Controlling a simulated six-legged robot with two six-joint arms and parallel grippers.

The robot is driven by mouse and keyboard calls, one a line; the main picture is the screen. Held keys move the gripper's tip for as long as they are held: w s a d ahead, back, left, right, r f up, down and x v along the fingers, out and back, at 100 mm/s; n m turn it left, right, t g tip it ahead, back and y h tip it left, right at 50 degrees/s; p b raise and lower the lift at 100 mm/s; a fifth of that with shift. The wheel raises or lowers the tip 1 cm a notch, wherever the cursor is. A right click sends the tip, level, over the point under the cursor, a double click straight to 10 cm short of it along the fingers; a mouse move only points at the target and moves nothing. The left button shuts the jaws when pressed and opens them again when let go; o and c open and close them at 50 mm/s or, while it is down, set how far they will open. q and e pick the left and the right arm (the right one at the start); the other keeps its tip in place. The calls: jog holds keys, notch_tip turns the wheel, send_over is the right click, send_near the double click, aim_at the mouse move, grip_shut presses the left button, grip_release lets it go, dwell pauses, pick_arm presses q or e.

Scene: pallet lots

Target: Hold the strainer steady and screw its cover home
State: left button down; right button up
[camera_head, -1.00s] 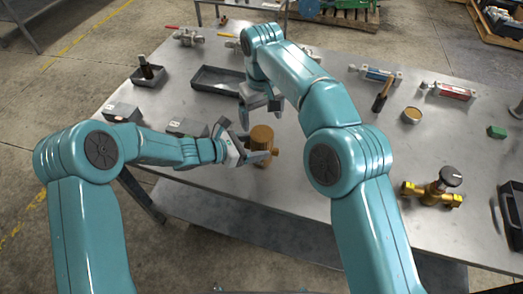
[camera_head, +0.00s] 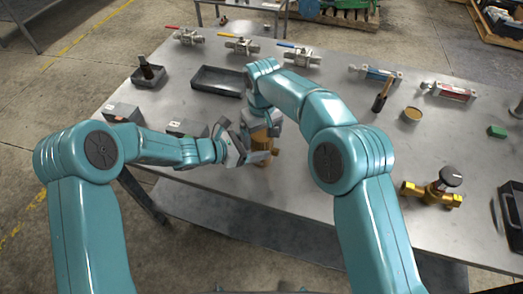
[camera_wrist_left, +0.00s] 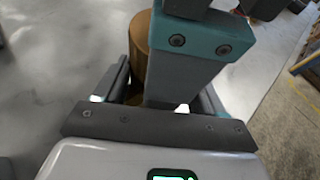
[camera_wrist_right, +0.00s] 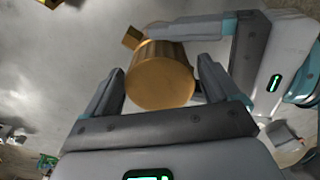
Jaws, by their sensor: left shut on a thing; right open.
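The brass strainer (camera_head: 264,161) stands on the steel table in front of me, mostly hidden by my grippers in the head view. My left gripper (camera_head: 262,157) is shut on the strainer's body from the left side. My right gripper (camera_head: 262,131) is over the strainer from above, open. In the right wrist view the round ribbed brass cover (camera_wrist_right: 160,76) lies between the open right fingers (camera_wrist_right: 162,92), with gaps beside it. In the left wrist view the strainer (camera_wrist_left: 140,50) shows partly behind my right gripper. How far the cover is threaded cannot be seen.
A black tray (camera_head: 218,91), grey boxes (camera_head: 122,113) and several valves (camera_head: 240,47) lie toward the back and left. A tin (camera_head: 411,115) and a brush (camera_head: 382,97) are back right. The table between is clear.

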jog(key=c, duration=1)
jog(key=m, duration=0.3)
jog(key=shift+c, duration=0.2)
jog(key=o, duration=1.2)
jog(key=shift+c, duration=0.2)
jog(key=shift+r, duration=2.3)
